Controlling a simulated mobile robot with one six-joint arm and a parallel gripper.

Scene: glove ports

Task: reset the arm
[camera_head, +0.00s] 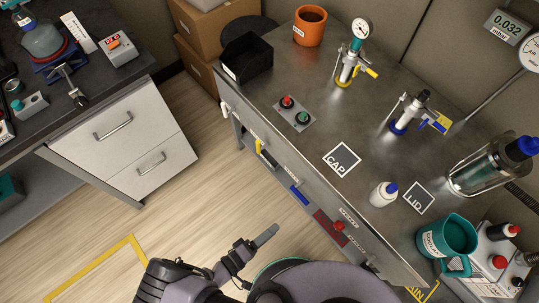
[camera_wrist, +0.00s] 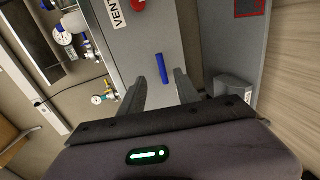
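My gripper (camera_head: 266,236) shows at the bottom of the head view, in front of the bench's front face. In the wrist view its two fingers (camera_wrist: 160,80) stand apart with nothing held between them. Beyond the gap is a short blue bar (camera_wrist: 163,68) on a grey panel, apart from both fingers. A blue bar also shows on the bench front in the head view (camera_head: 299,195). My arm fills the bottom of the head view.
The steel bench (camera_head: 300,80) carries an orange pot (camera_head: 310,26), a black bin (camera_head: 246,57), red and green buttons (camera_head: 295,112), valve fittings, a white bottle (camera_head: 383,193) and a teal jug (camera_head: 447,238). A drawer cabinet (camera_head: 125,145) stands left. Open wooden floor (camera_head: 150,215) lies between.

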